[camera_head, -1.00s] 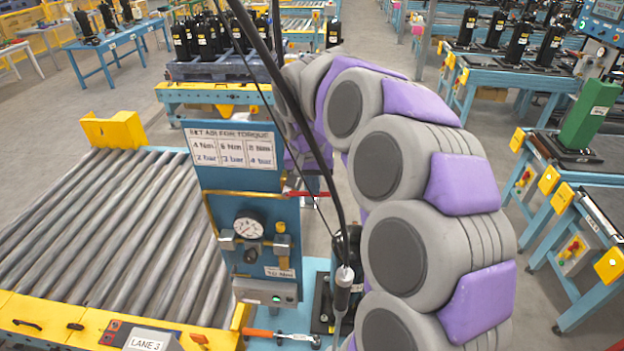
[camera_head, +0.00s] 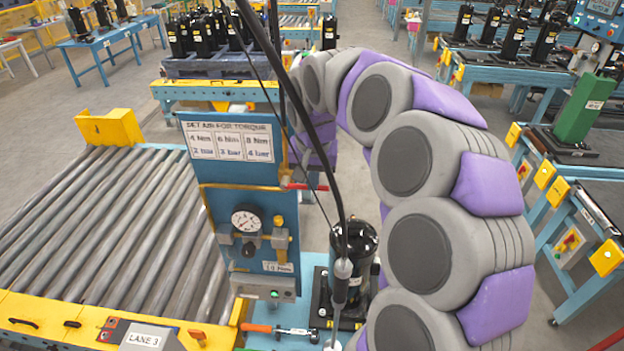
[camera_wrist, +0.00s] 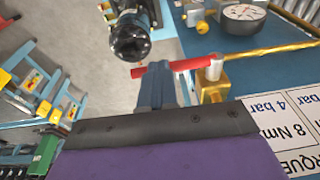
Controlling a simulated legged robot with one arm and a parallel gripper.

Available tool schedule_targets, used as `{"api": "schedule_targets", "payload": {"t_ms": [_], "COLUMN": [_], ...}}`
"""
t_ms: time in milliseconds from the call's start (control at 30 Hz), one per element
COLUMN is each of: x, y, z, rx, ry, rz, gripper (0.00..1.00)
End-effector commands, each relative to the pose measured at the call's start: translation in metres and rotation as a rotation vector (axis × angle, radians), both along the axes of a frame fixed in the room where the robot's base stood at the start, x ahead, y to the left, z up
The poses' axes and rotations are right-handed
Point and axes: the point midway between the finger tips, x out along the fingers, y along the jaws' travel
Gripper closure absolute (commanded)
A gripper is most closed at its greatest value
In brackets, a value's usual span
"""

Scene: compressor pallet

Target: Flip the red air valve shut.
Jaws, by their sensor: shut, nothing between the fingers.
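The red air valve (camera_head: 302,186) is a bar-like handle sticking out sideways from the right edge of the blue panel. In the wrist view the red handle (camera_wrist: 180,66) runs left from a brass fitting (camera_wrist: 214,84) on a gold pipe. It lies roughly level in that picture. My gripper (camera_wrist: 155,72) is shut and empty, its blue-grey fingers overlapping the handle's middle. I cannot tell if they touch it.
The blue panel (camera_head: 238,165) carries a torque sign (camera_head: 230,140) and a pressure gauge (camera_head: 246,219). A black compressor (camera_head: 355,258) stands close to its right, by my arm. A roller conveyor (camera_head: 100,220) lies left.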

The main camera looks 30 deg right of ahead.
Motion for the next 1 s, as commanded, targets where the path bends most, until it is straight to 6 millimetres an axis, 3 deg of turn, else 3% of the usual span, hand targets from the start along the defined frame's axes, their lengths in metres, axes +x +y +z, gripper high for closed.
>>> {"api": "schedule_targets", "payload": {"t_ms": [200,500,733,1000], "x": [-0.009,-0.018,-0.023,-0.025], "y": [0.003,0.01,0.011,0.014], "z": [0.053,0.112,0.132,0.134], "rx": [-0.008,-0.009,-0.009,-0.009], "ry": [-0.032,-0.032,-0.03,-0.026], "rz": [-0.004,-0.002,-0.002,0.006], "gripper": [1.0,1.0,1.0,1.0]}}
